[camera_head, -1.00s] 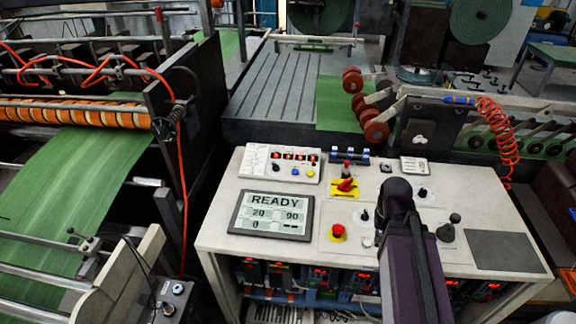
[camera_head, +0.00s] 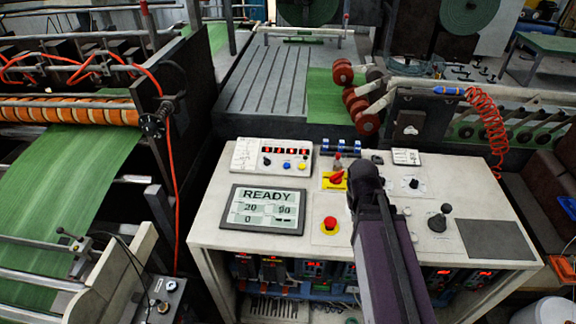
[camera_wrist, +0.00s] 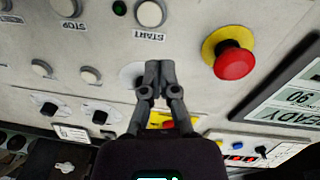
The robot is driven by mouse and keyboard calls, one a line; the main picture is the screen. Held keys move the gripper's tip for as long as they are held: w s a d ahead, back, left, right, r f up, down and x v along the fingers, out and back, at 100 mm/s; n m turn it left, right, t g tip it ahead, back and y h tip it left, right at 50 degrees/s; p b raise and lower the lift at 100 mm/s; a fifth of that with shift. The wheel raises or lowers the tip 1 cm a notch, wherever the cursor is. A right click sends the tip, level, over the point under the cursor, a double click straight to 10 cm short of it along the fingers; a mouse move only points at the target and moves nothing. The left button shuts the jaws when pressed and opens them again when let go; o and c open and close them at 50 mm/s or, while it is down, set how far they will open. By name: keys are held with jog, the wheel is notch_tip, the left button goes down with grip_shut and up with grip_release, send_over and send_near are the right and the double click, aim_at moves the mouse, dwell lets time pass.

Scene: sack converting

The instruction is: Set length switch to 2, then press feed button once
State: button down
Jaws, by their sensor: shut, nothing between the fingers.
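The control desk (camera_head: 245,170) fills the middle of the head view. My gripper (camera_wrist: 158,70) is shut and empty over the panel. In the wrist view its fingertips lie in front of a pale round plate (camera_wrist: 129,73), which they partly hide; whether they touch anything there I cannot tell. Two black knobs (camera_wrist: 47,105) (camera_wrist: 100,117) sit to the left. White buttons include one marked START (camera_wrist: 150,12), one marked STOP (camera_wrist: 65,6), and two smaller ones (camera_wrist: 40,68) (camera_wrist: 90,75). I cannot read which control is length or feed. The display (camera_head: 263,210) reads READY.
A red emergency stop (camera_wrist: 235,62) on a yellow ring stands right of the fingers in the wrist view. A red switch on a yellow plate (camera_head: 335,180) and a black joystick (camera_head: 438,220) flank my arm in the head view. A dark mat (camera_head: 493,240) lies at the right.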

jog(key=w+a+n+t+h, duration=0.1)
jog(key=w+a+n, duration=0.1)
jog(key=w+n, duration=0.1)
jog(key=w+a+r+n+t+h, duration=0.1)
jog(key=w+a+n, duration=0.1)
jog(key=w, duration=0.3)
jog(key=w+a+r+n+t+h, duration=0.1)
jog(key=w+a+n+t, duration=0.1)
jog(key=w+a+n, duration=0.1)
jog(key=shift+w+a+r+n, duration=0.15)
jog(key=shift+w, duration=0.2)
jog(key=shift+w+a+r+n, duration=0.1)
jog(key=shift+w+n, duration=0.05)
jog(key=shift+w, duration=0.2)
jog(key=w+a+r+n+t, duration=0.3)
jog(key=w+a+n, duration=0.3)
jog(key=a, duration=0.2)
notch_tip(320, 180, up, 3)
jog(key=n+t, duration=0.3)
jog(key=n, duration=0.2)
send_over(287, 165)
jog(key=s, duration=0.3)
jog(key=shift+a, duration=0.35)
jog(key=shift+f, duration=0.2)
